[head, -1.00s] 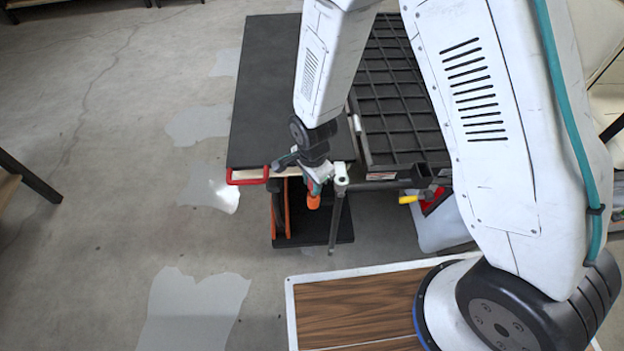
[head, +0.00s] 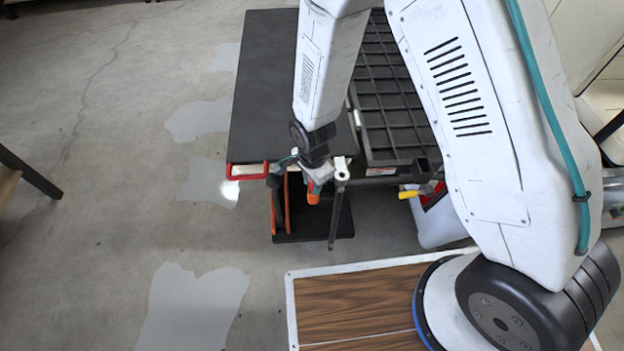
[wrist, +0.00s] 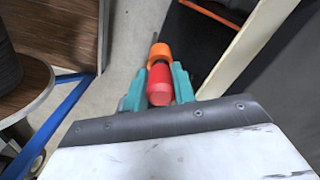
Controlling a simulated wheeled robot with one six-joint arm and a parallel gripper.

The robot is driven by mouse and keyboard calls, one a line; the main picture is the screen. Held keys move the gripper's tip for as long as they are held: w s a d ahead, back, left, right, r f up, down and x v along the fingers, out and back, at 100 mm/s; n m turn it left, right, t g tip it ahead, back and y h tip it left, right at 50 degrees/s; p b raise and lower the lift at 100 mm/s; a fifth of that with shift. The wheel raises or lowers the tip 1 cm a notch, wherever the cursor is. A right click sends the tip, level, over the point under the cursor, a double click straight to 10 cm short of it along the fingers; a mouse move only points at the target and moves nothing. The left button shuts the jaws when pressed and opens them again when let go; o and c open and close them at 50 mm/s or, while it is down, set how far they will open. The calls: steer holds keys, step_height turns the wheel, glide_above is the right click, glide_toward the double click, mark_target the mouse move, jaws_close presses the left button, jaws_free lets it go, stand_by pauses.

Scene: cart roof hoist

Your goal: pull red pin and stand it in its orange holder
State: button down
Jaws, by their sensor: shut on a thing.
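In the wrist view, my gripper (wrist: 159,84) has its teal fingers on both sides of the red pin (wrist: 159,90) and is shut on it. An orange piece (wrist: 158,53) sits just beyond the red part, with a thin grey rod sticking out past it. In the head view, my gripper (head: 318,174) is low at the front edge of the black-topped cart (head: 285,90), beside a grey post (head: 341,172). The orange piece (head: 313,191) shows right under the fingers. I cannot tell whether it is the holder or part of the pin; the pin's lower end is not clear.
A red handle (head: 247,171) sticks out at the cart's front left. Orange bars (head: 287,205) stand below the top. A black grid rack (head: 392,95) is to the right, with a yellow-handled item (head: 408,194) near its front. Floor at left is open.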

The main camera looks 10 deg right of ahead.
steer(key=shift+f, duration=0.75)
steer(key=c, duration=1.1)
jaws_free()
steer(key=shift+o, duration=0.2)
step_height(320, 180, up, 8)
steer(key=shift+f, duration=0.15)
